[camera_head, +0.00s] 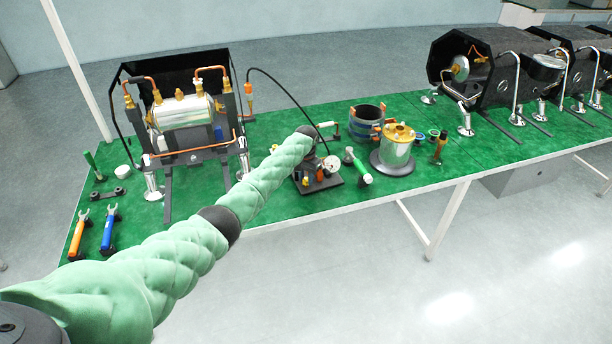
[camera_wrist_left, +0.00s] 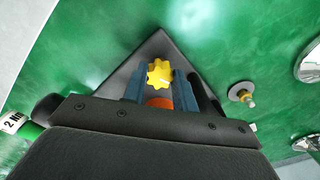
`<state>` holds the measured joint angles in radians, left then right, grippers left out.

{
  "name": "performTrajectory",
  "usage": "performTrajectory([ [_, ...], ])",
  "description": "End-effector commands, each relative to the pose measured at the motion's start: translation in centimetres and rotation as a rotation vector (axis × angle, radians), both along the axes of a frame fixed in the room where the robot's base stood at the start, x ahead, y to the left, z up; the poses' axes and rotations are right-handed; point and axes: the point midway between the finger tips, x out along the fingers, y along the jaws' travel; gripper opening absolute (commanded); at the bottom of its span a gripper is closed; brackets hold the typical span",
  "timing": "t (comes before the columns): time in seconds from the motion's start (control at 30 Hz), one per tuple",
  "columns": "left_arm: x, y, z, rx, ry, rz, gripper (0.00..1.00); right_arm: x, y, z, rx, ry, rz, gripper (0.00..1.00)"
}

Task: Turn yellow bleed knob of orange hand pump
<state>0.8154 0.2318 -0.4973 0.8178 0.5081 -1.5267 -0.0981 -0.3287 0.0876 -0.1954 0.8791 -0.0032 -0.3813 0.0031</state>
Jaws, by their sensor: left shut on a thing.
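The yellow bleed knob (camera_wrist_left: 159,73), a lobed star shape, sits between the two fingers of my left gripper (camera_wrist_left: 159,84) in the left wrist view. The gripper is shut on it. The orange body of the hand pump (camera_wrist_left: 159,102) shows just below the knob, mostly hidden by my wrist. In the head view, my left arm reaches across to the pump's dark base plate (camera_head: 333,186) near the table's front edge. The arm hides much of the pump and the knob. A round gauge (camera_head: 331,163) shows beside it. My right gripper is in neither view.
An espresso machine frame with a boiler (camera_head: 180,110) stands on the green table (camera_head: 265,208) to the left. A black hose arches down toward the pump. A brass-topped cylinder (camera_head: 397,150) and a white-green handled tool (camera_head: 358,166) stand close on the right.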

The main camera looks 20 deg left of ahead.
Motion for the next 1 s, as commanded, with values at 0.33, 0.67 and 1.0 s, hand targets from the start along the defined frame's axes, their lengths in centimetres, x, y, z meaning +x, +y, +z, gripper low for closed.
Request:
performTrajectory([
  [0.33,0.0,-0.1,0.3,-0.001,0.0,0.322,0.05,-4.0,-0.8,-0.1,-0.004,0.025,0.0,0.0],
  [0.67,0.1,-0.1,0.2,-0.001,0.0,0.559,0.05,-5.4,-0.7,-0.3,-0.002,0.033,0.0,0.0],
  [1.0,0.1,-0.1,0.2,-0.001,-0.001,0.675,0.05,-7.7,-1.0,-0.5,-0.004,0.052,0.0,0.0],
])
